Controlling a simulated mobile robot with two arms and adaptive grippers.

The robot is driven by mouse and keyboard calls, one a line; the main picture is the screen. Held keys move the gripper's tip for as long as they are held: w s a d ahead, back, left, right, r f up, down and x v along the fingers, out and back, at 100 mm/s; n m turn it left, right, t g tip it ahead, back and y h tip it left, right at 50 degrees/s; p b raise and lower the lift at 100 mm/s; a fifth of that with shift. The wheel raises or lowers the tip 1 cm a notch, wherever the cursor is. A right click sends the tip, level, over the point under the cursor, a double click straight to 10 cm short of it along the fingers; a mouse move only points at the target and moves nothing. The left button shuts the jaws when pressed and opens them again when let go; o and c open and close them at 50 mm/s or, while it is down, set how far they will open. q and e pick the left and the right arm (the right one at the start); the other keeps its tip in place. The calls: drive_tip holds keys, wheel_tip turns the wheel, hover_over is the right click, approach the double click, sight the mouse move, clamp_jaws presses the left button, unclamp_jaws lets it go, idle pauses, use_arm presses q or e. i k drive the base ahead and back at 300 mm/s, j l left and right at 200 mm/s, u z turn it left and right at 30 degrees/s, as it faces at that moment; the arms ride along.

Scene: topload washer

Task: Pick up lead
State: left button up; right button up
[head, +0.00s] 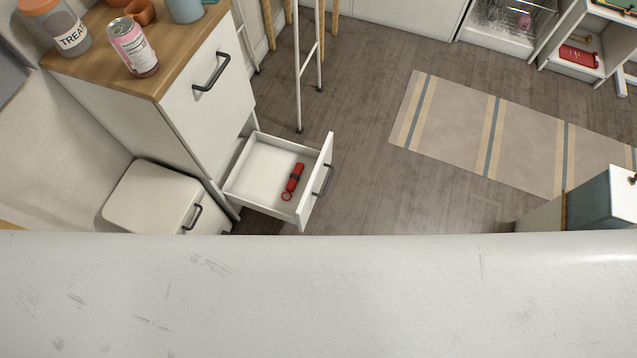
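A red rolled-up item with a dark band and a small red ring, which looks like the lead (294,178), lies in an open white drawer (247,187). The drawer is pulled out low from a white cabinet with a wooden top, and its dark handle faces right. Neither of my grippers shows in the head view.
A pink can (133,47), a treat jar (61,27) and a blue mug (186,9) stand on the wooden cabinet top (180,62). A white bin (150,196) stands beside the cabinet. A white ladder-like frame (299,70) rises behind the drawer. The striped rug (463,130) and floor are clear. A broad white surface (320,295) fills the foreground.

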sight(295, 177)
drive_tip(key=i+l, duration=0.15)
drive_tip(key=l, duration=0.2)
drive_tip(key=i+l+u, duration=0.25)
drive_tip(key=l, duration=0.3)
drive_tip(key=l+u, duration=0.25)
drive_tip(key=l, duration=0.25)
drive_tip(key=i+l+u, duration=0.1)
drive_tip(key=l+u, duration=0.2)
drive_tip(key=l, duration=0.25)
drive_tip(key=u, duration=0.4)
